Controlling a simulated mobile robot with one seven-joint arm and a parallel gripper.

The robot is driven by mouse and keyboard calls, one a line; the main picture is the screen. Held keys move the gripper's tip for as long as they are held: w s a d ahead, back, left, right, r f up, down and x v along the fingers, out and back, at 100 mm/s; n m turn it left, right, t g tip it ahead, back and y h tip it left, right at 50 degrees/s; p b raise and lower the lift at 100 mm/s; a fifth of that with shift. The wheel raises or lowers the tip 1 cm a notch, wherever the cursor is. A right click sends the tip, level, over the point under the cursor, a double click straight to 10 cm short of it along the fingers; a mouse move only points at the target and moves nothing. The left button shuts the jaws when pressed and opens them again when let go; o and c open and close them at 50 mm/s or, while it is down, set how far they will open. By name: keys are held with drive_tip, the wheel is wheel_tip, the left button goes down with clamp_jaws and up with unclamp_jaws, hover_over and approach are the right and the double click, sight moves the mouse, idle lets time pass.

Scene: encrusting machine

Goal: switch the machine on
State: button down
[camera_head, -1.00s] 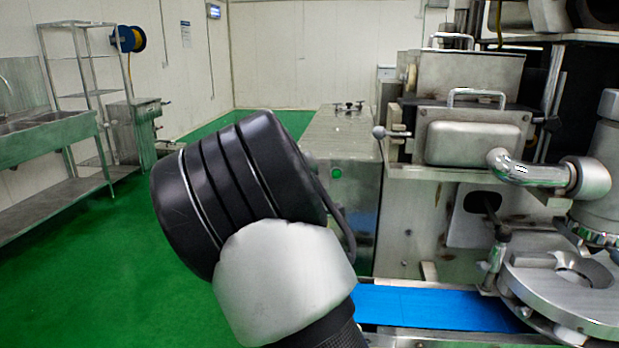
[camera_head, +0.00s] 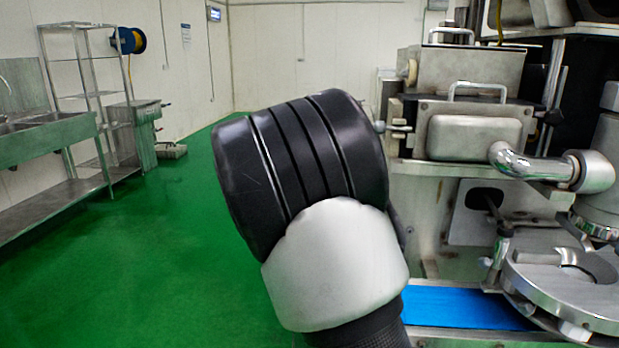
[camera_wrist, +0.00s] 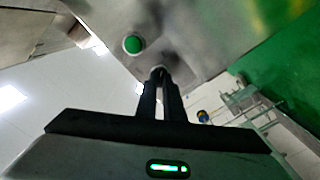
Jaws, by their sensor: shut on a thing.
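The machine (camera_head: 480,95) is a large metal unit at the right of the head view. Its metal side panel (camera_wrist: 205,40) fills the upper part of the wrist view. A round green button with a pale ring (camera_wrist: 133,44) sits on that panel, just left of and above my fingertips. My gripper (camera_wrist: 159,74) points at the panel with its two dark fingers close together. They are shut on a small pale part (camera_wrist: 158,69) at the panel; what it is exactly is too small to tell. In the head view my arm hides the gripper and the button.
A blue conveyor belt (camera_head: 465,307) and a round metal plate (camera_head: 560,275) lie low at the right. A metal sink bench (camera_head: 50,145) and a wire shelf (camera_head: 85,80) stand at the left wall. The green floor (camera_head: 170,250) between is clear.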

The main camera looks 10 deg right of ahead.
drive_tip(key=shift+m, duration=0.3)
drive_tip(key=c, duration=1.9)
unclamp_jaws()
drive_tip(key=shift+o, duration=0.2)
drive_tip(key=shift+s, duration=0.1)
drive_tip(key=p+v, duration=0.3)
drive_tip(key=v, duration=1.4)
drive_tip(key=shift+s, duration=0.15)
